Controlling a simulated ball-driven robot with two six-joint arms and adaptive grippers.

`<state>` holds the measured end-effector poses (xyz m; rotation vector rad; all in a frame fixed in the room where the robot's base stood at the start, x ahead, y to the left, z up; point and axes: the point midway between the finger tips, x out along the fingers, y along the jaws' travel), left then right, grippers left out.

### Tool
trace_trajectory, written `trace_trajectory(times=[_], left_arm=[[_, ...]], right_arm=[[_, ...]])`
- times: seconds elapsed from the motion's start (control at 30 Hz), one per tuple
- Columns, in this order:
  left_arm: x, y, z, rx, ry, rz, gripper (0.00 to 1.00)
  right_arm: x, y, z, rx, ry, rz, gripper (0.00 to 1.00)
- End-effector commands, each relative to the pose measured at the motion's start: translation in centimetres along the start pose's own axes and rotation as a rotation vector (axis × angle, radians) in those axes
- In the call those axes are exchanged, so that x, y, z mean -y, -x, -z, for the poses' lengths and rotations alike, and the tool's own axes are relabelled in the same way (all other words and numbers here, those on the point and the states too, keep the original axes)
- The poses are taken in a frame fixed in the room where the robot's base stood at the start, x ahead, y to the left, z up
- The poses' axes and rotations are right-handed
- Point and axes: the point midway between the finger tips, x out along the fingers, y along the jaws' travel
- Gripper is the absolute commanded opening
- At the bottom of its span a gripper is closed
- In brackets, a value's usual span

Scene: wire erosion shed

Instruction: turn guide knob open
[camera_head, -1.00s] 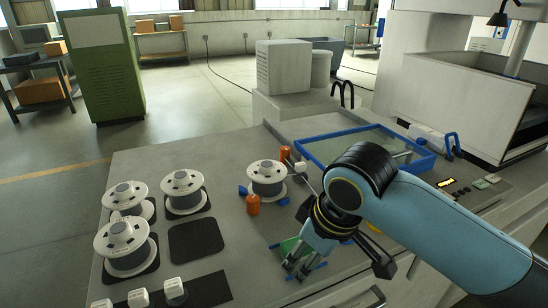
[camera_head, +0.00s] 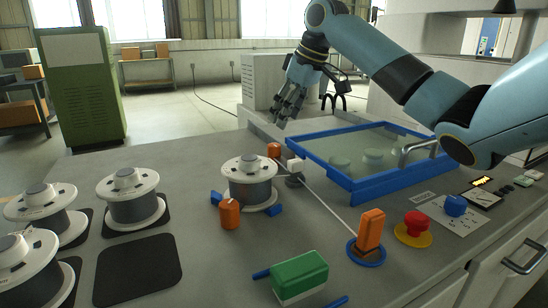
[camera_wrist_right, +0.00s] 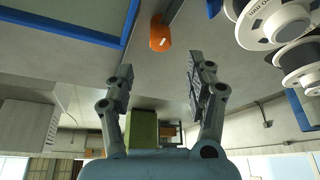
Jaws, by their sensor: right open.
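My right gripper (camera_head: 288,108) hangs open and empty above the back edge of the bench, near the far-left corner of the blue-rimmed tray. Its two fingers also show spread apart in the wrist view (camera_wrist_right: 160,90). An orange upright knob (camera_head: 371,231) stands on a blue ring at the front right of the bench, well apart from the gripper. A smaller orange post (camera_head: 274,150) stands just below the gripper in the head view; an orange piece with a white mark shows ahead of the fingers in the wrist view (camera_wrist_right: 160,36). Which one is the guide knob, I cannot tell.
A wire spool (camera_head: 249,181) sits between orange and blue posts, with a thin line running toward the orange knob. A green block (camera_head: 300,273), a red button (camera_head: 415,224) and a blue knob (camera_head: 455,205) are near the front. The blue-rimmed tray (camera_head: 396,186) lies behind.

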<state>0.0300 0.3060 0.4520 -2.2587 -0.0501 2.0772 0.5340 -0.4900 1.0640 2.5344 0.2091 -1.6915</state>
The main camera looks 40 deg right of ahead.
Motion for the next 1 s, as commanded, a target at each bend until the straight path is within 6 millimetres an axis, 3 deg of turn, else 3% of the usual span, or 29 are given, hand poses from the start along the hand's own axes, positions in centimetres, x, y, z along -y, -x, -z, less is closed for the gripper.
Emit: trace_trajectory(times=[0.13,0.5,0.67,0.93,1.0], left_arm=[[0.5,0.0,-1.0,0.015,-0.003,0.006,0.4],[0.0,-0.6,-0.4,0.006,-0.001,0.001,0.4],[-0.4,-0.7,0.0,0.0,0.001,-0.004,0.4],[-0.3,-0.7,-0.1,0.0,0.001,-0.003,0.4],[-0.3,-0.7,-0.1,0.001,0.001,-0.003,0.4]], right_arm=[[0.2,-2.3,0.0,0.002,-0.001,0.005,0.55],[0.1,-9.0,-0.1,0.002,-0.001,0.002,0.55],[0.1,-10.1,-0.1,0.001,0.001,-0.001,0.55],[0.1,-10.3,-0.1,0.001,0.001,-0.001,0.55],[0.1,-10.3,-0.1,0.001,0.001,-0.001,0.47]])
